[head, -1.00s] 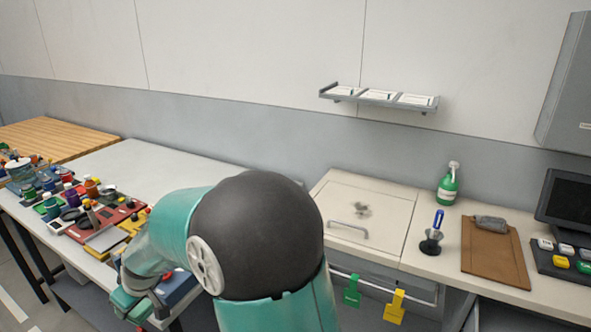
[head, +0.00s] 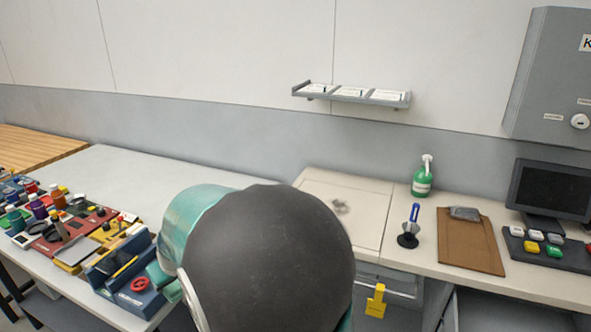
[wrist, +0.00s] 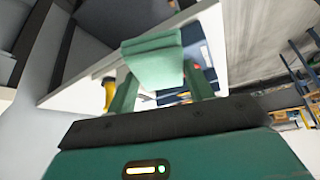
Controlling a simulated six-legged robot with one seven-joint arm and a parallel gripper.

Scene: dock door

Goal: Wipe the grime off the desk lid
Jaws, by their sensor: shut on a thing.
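The pale desk lid (head: 365,222) is closed in the head view, right of my arm. A dark grey smudge of grime (head: 340,207) lies on it. My arm hides the lid's front left part and its handle. In the wrist view my gripper (wrist: 160,90) is shut on a pale green pad (wrist: 152,60), perhaps a cloth or sponge. The pad is held clear of the lid. In the head view the gripper is mostly hidden behind my arm, at the left bench.
A green spray bottle (head: 422,177), a blue-handled tool in a dark stand (head: 409,232) and a brown clipboard (head: 470,240) stand right of the lid. A wall shelf (head: 350,95) hangs above. The left bench (head: 150,185) holds crowded bottles and trays at its front.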

